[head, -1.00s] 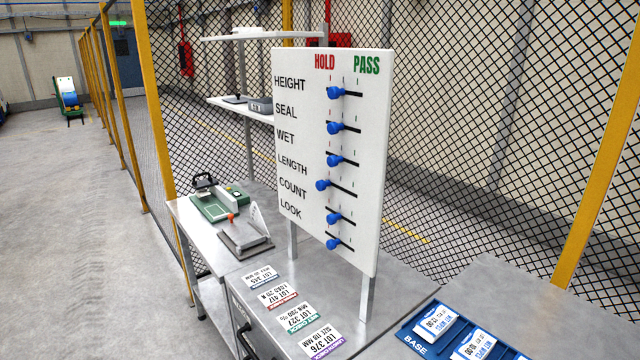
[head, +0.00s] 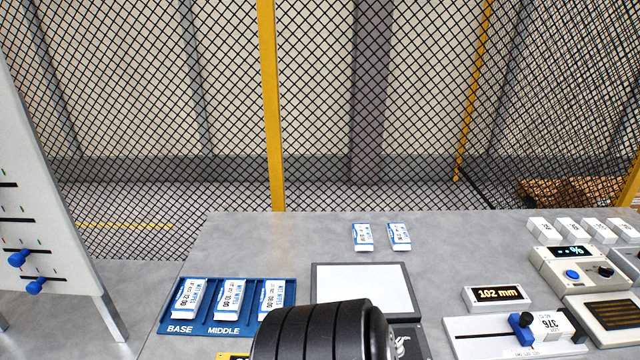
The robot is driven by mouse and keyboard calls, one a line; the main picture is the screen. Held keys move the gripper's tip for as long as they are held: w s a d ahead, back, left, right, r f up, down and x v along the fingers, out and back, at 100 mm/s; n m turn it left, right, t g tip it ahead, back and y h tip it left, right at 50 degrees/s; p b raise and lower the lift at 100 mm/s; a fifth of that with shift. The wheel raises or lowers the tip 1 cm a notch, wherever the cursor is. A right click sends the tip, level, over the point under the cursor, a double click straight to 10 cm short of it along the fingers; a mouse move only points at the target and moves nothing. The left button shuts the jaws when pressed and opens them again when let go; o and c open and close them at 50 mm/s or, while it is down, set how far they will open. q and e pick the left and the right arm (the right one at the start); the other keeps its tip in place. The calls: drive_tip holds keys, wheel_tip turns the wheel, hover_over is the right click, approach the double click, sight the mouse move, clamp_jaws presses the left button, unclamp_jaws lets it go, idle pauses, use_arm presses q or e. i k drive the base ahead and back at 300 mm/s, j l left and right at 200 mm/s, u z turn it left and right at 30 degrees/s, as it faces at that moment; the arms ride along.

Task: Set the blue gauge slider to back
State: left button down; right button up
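A white gauge (head: 465,335) stands at the lower right of the head view, with a display (head: 497,296) behind it reading 102 mm. Its blue slider (head: 521,331) has a dark knob and sits on the gauge's right part. A white box labelled 376 (head: 551,325) is just right of the slider; whether they touch is hard to tell. Neither of my grippers shows. A black ribbed part at the bottom middle hides some of the bench.
A blue tray (head: 240,330) holds white packs at the left. A white pad (head: 365,283) lies mid-bench, with two packs (head: 363,237) behind it. A device with a blue button (head: 565,258) stands right. The slider board (head: 35,200) is far left; mesh fence is behind.

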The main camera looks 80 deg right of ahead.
sight(519, 323)
drive_tip(key=z, duration=4.05)
